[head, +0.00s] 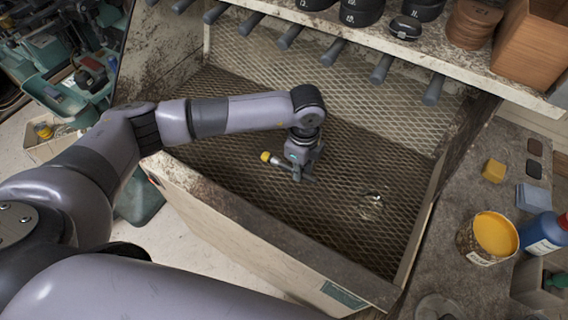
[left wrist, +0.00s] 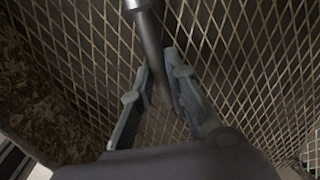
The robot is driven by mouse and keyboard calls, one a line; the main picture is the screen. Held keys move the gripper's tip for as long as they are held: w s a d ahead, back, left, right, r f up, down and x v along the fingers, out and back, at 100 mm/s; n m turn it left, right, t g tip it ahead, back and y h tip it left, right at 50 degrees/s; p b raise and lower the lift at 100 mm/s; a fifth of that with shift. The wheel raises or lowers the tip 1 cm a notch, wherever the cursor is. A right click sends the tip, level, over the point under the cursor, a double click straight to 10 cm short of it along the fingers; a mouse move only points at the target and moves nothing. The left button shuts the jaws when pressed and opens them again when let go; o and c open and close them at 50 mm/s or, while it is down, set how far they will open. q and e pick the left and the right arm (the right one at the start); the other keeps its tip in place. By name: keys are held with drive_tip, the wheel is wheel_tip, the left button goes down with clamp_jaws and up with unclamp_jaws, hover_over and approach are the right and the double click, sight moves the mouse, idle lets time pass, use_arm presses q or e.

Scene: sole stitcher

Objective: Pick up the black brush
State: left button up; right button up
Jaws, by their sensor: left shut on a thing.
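My left gripper (head: 298,174) is over the mesh floor of the large open tray, near its middle. It is shut on the brush (head: 278,161), which shows as a grey shaft with a yellow end pointing left. In the left wrist view the two fingers (left wrist: 160,85) close around the dark shaft of the brush (left wrist: 150,38), which runs up to a lighter grey collar at the top edge. The fingers hide part of the shaft. I cannot tell how far it is above the mesh. My right gripper is not in view.
The mesh tray (head: 225,205) has raised walls. A row of dark pegs sticks out below the shelf at the back. On the right bench stand a yellow paint tin (head: 470,243), a blue bottle (head: 540,234) and a yellow block (head: 494,170). A small shiny item (head: 372,203) lies on the mesh.

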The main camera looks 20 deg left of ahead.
use_arm(q)
clamp_jaws()
drive_tip(key=shift+r, duration=0.15)
drive_tip(key=shift+r, duration=0.25)
wheel_tip(320, 180, up, 19)
drive_tip(key=b, duration=0.4)
drive_tip(key=shift+r, duration=0.15)
idle(0.8)
